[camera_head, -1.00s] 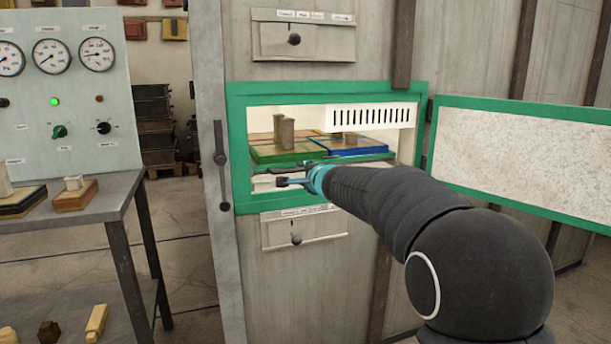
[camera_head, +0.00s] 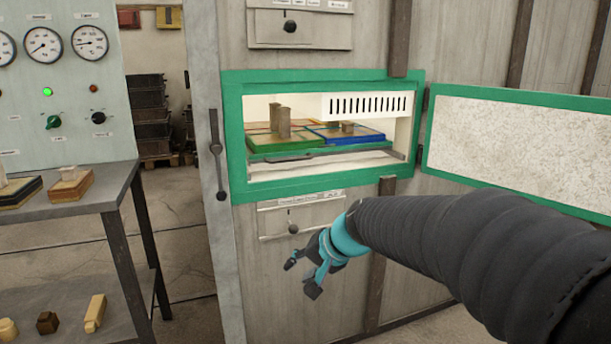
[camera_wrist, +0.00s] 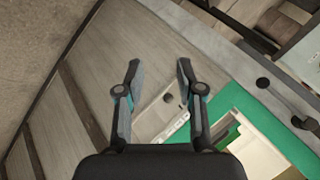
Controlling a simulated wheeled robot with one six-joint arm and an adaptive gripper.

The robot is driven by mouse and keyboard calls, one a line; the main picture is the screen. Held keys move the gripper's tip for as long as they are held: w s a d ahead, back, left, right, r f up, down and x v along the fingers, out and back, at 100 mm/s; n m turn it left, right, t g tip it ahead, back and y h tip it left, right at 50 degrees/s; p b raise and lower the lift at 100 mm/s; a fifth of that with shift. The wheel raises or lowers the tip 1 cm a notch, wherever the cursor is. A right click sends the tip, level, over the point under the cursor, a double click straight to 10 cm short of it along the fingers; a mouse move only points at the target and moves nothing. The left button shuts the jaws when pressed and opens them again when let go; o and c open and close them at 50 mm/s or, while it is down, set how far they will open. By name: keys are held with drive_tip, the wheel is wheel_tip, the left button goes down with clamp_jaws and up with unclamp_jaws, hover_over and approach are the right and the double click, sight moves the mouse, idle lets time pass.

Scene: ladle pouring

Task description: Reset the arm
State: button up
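My gripper (camera_head: 301,277) hangs in front of the cabinet, below the green-framed opening, at the lower slider panel. In the wrist view my gripper (camera_wrist: 157,72) has its two fingers spread apart with nothing between them. My arm, in a dark sleeve, reaches in from the right. The open compartment (camera_head: 236,135) holds a tray with a green block (camera_head: 262,146) and a blue block (camera_head: 372,137). My gripper is clear of the compartment and touches nothing I can see.
The green-framed door (camera_head: 520,150) stands open to the right. A metal table (camera_head: 75,196) with small blocks is at the left, beside a gauge panel (camera_head: 60,90). A lever handle (camera_head: 216,150) is on the cabinet's left post. The floor between table and cabinet is clear.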

drive_tip(key=s+d+n+h, duration=0.1)
drive_tip(key=s+d+h, duration=0.1)
drive_tip(key=s+d, duration=0.3)
drive_tip(key=s+d+f+n+h, duration=0.1)
drive_tip(key=s+d, duration=0.5)
drive_tip(key=s, duration=0.6)
drive_tip(key=s+d+f+n+h, duration=0.1)
drive_tip(key=s+d+h, duration=0.2)
drive_tip(key=s+d, duration=0.2)
drive_tip(key=s, duration=0.3)
drive_tip(key=shift+s+d, duration=0.15)
drive_tip(key=shift+d, duration=0.15)
